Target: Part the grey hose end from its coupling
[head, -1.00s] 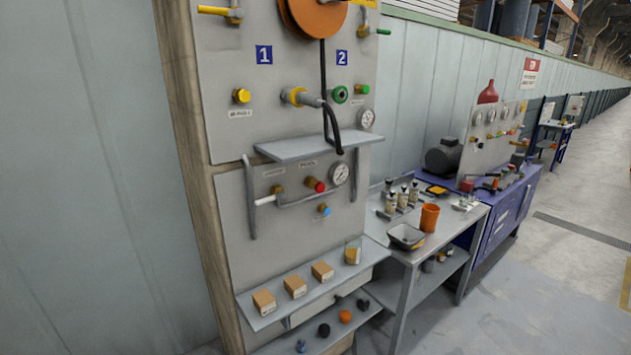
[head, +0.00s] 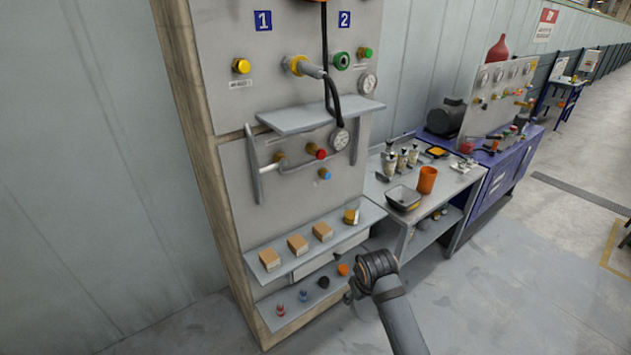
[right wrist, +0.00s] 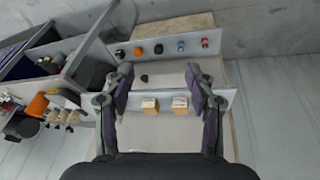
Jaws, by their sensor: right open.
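The grey hose end (head: 314,71) sits at the brass-yellow coupling (head: 294,64) on the upper panel, between the signs 1 and 2, and looks joined to it. My right gripper (head: 352,290) is low in the head view, beside the bottom shelf and well below the coupling. In the right wrist view my right gripper (right wrist: 159,74) is open, with nothing between its fingers. The coupling does not show there. My left gripper is not in view.
The grey shelf (head: 310,118) juts out below the coupling. A bent grey rail (head: 293,162) and a gauge (head: 340,138) are under it. Small boxes stand on a lower shelf (head: 285,256). A side table (head: 449,187) holds an orange cup (head: 427,180).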

